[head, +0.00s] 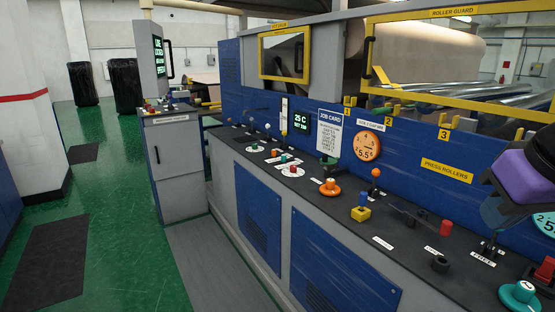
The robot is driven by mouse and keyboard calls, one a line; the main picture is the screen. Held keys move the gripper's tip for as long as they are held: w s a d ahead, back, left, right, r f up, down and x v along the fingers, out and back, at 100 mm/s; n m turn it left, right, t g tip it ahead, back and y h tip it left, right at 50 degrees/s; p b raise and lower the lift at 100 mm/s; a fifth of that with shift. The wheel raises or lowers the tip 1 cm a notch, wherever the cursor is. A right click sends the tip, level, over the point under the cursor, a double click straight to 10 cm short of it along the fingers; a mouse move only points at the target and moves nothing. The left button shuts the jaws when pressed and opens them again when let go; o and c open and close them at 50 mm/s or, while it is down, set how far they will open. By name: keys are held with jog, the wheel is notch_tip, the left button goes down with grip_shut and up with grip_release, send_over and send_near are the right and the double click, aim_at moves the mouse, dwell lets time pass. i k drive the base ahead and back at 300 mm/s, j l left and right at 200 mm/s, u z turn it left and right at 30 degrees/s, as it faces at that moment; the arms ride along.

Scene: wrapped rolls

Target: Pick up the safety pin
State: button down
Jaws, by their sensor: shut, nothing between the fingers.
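No part here is plainly marked as the safety pin. A red-topped upright piece (446,229) stands on the dark console top behind a small white label and may be it, but its shape is too small to tell. A short black cylinder (440,264) stands in front of it. To its right, a small dark fitting (488,246) stands behind a label that reads FREE. A purple and black part of my arm enters at the right edge, above the console. I cannot make out my gripper's fingers in this view.
The console top (400,258) carries several knobs and levers, including an orange knob (330,187), a blue-and-yellow control (361,208) and a teal knob (519,295). A yellow-framed roller guard (460,93) rises behind. Green floor (125,215) is open at left.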

aim_at(363, 196)
jog(key=i+j, duration=0.3)
jog(key=i, duration=0.15)
jog(key=i+j, duration=0.25)
jog(key=i, duration=0.2)
jog(key=i+j, duration=0.3)
jog(key=i+z, duration=0.05)
jog(key=i, duration=0.05)
